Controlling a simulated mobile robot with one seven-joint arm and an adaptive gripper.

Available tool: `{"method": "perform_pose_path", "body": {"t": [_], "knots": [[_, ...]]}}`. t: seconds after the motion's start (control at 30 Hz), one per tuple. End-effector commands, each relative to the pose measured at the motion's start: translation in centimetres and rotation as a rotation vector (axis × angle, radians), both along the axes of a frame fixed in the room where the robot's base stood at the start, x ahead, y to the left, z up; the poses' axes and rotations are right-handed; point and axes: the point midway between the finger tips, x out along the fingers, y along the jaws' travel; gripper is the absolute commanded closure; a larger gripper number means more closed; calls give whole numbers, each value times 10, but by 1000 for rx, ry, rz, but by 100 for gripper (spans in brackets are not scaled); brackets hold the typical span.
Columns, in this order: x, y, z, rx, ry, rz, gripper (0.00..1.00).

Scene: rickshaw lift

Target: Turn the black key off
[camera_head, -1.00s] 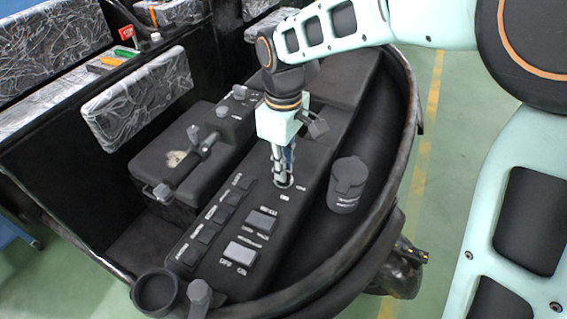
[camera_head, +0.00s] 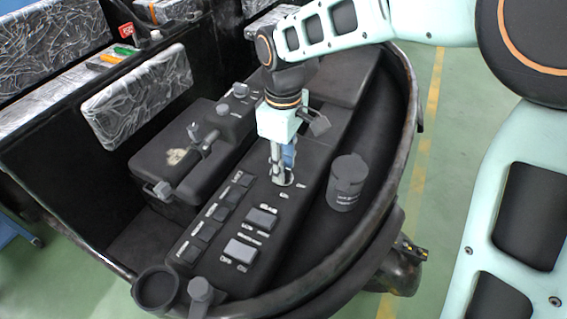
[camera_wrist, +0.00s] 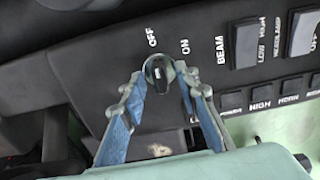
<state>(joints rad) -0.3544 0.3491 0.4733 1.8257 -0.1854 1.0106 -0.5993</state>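The black key (camera_wrist: 158,74) stands in a round metal-rimmed switch on the dark panel, below the white OFF and ON labels in the wrist view. My gripper (camera_wrist: 160,76) points down at the panel, with one fingertip on each side of the key. The fingers are spread, and narrow gaps seem to show between the tips and the key, so it does not look pinched. In the head view my gripper (camera_head: 283,180) is low over the panel (camera_head: 262,195) at the switch, and its fingers hide the key.
Several rocker switches (camera_head: 240,252) lie nearer on the same panel. A dark capped cylinder (camera_head: 346,182) stands right of my gripper. A black box with a lever (camera_head: 170,170) is to the left. The curved rim (camera_head: 412,115) bounds the right side.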

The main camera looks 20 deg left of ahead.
Motion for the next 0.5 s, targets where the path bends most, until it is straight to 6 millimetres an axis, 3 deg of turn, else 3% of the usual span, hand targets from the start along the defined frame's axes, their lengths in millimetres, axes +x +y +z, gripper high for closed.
{"method": "perform_pose_path", "body": {"t": [0.23, 0.5], "knots": [[1, 1, 14, 3, -3, -2, 71], [1, 1, 70, 4, -3, -1, 71]]}}
